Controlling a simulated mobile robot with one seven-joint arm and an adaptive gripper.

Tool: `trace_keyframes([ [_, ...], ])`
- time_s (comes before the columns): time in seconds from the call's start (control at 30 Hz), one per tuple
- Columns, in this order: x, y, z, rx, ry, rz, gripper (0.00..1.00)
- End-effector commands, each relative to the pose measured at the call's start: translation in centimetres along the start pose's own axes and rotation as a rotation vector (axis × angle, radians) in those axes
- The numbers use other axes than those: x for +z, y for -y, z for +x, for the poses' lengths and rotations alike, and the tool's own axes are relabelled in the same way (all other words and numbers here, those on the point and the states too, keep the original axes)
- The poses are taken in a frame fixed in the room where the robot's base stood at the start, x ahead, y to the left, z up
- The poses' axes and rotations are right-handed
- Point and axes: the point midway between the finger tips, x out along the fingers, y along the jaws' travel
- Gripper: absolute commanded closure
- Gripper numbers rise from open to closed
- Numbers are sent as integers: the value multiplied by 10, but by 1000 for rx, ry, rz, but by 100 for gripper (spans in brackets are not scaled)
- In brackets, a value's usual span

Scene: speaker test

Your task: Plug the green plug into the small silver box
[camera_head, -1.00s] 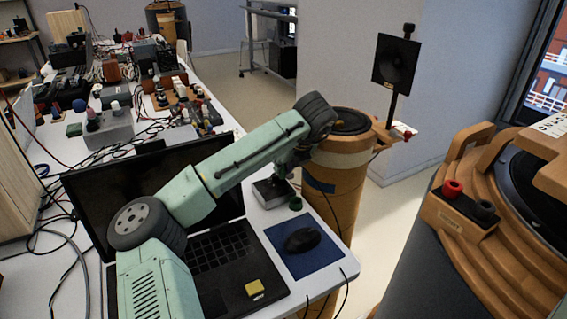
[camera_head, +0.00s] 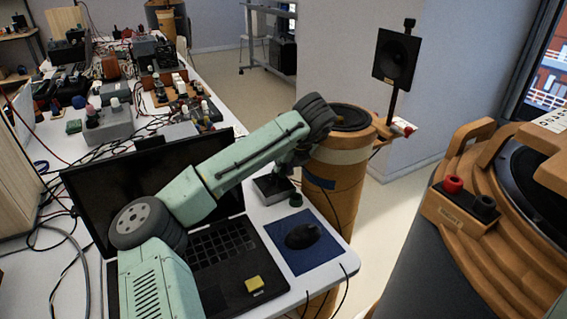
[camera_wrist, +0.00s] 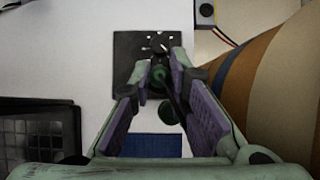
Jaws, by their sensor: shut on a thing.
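The small silver box (camera_head: 273,191) stands on the table's right side, behind the blue mouse pad. In the wrist view its dark top panel (camera_wrist: 132,50) lies beneath my fingertips. My gripper (camera_wrist: 160,72) points down over the box, with its purple-padded fingers closed around a green round plug (camera_wrist: 158,79). The plug's lower end and whether it touches the box are hidden. A second dark green round piece (camera_wrist: 168,113) sits in front of the box; it also shows in the head view (camera_head: 296,200). In the head view my gripper (camera_head: 283,172) is small and dark.
An open laptop (camera_head: 215,255) with a yellow block (camera_head: 254,284) lies left of the mouse pad (camera_head: 290,250) and black mouse (camera_head: 302,235). A brown cylinder (camera_head: 333,185) stands close by the table's right edge. Cables and equipment crowd the table farther back.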

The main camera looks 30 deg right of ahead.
Motion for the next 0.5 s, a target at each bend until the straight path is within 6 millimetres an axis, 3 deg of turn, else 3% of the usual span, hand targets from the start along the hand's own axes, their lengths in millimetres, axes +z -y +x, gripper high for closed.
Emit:
trace_keyframes([
  [0.5,-6,0,9,0,0,0,100],
])
